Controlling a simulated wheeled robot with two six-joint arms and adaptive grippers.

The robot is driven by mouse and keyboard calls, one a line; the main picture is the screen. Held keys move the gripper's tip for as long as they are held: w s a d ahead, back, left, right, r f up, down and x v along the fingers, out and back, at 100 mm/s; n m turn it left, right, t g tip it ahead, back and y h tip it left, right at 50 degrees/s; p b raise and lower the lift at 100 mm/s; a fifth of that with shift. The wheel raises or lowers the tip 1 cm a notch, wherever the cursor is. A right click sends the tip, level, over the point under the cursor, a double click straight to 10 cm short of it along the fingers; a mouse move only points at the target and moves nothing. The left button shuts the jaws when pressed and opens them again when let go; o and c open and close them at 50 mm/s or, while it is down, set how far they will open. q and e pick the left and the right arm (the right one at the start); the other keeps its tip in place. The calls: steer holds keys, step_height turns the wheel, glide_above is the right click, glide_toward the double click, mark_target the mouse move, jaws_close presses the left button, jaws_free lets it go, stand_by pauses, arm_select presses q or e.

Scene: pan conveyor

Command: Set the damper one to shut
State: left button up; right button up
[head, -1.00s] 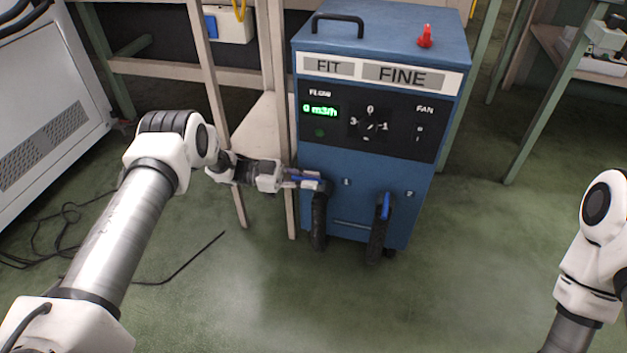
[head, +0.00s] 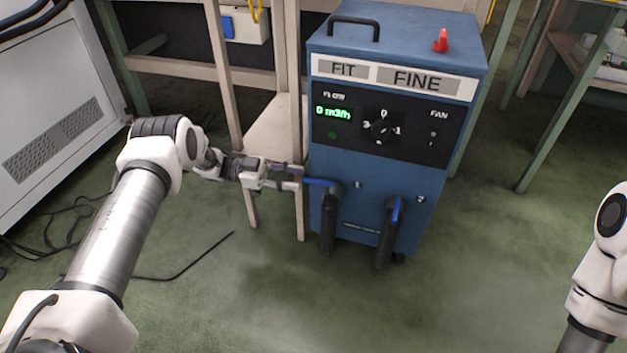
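The blue cabinet (head: 365,215) has two black hoses low on its front, under the marks 1 and 2. The blue lever of damper one (head: 320,182) points left, level and across its hose (head: 328,225). The blue lever of damper two (head: 396,211) lies upright, along its hose (head: 384,240). My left gripper (head: 300,179) is at the left side of the cabinet, fingers apart. Its fingertips are at the free end of lever one; whether they touch it I cannot tell. Of my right arm only links show at the right edge; its gripper is out of view.
The cabinet panel has a green flow display (head: 333,113) reading 0 m3/h, a dial (head: 381,129) and a red part (head: 440,41) on top. A wooden frame (head: 296,120) stands close behind my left gripper. The floor in front is clear.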

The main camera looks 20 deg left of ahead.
arm_select(q)
steer(key=a, duration=0.4)
steer(key=shift+s+a, duration=0.4)
